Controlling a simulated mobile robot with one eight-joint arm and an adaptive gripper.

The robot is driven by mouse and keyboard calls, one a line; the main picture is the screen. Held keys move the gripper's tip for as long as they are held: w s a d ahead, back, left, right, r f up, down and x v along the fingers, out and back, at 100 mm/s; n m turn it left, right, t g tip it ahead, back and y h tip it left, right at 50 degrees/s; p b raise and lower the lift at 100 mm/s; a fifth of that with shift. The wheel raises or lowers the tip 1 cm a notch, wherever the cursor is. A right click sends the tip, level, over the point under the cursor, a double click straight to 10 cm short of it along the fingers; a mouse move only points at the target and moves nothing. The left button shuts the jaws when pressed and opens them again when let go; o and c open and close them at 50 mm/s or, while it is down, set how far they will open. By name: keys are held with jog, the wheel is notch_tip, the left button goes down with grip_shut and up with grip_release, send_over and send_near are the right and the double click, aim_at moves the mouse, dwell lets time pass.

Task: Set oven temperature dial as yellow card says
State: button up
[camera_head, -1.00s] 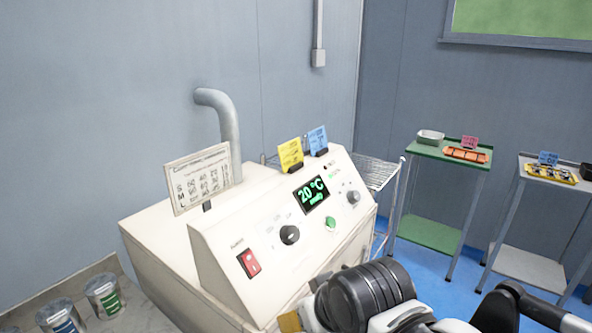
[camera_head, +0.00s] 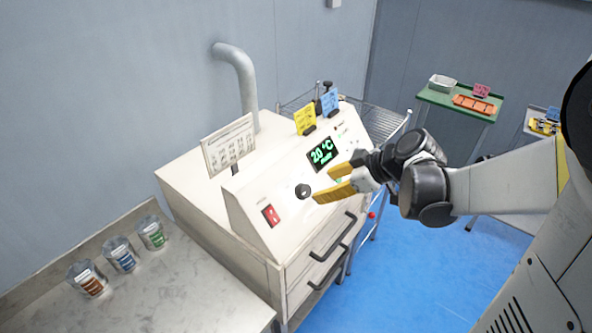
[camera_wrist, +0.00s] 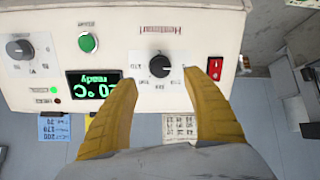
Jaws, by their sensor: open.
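The cream oven (camera_head: 190,178) has a sloped panel with a black dial (camera_head: 302,191), and its display (camera_head: 322,154) reads 20 °C, "ready". My gripper (camera_head: 322,187) is open and empty, its yellow fingers pointing at the panel just right of the dial. In the wrist view, upside down, the dial (camera_wrist: 160,66) shows between and beyond the fingertips, apart from them, with a marked scale around it. The yellow card (camera_head: 306,119) stands on the oven's top edge. Its writing is too small to read, and my finger partly hides it in the wrist view.
A blue card (camera_head: 330,101) stands beside the yellow one, and a white chart (camera_head: 229,146) further left. The panel also has a red switch (camera_head: 271,215), a green button (camera_wrist: 88,42) and a grey knob (camera_wrist: 18,48).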

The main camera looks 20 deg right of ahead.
aim_at(308, 191)
jog(key=b+x, duration=0.2)
jog(key=x, duration=0.6)
jog(key=shift+w+a+f, duration=0.1)
jog(key=c, duration=1.2)
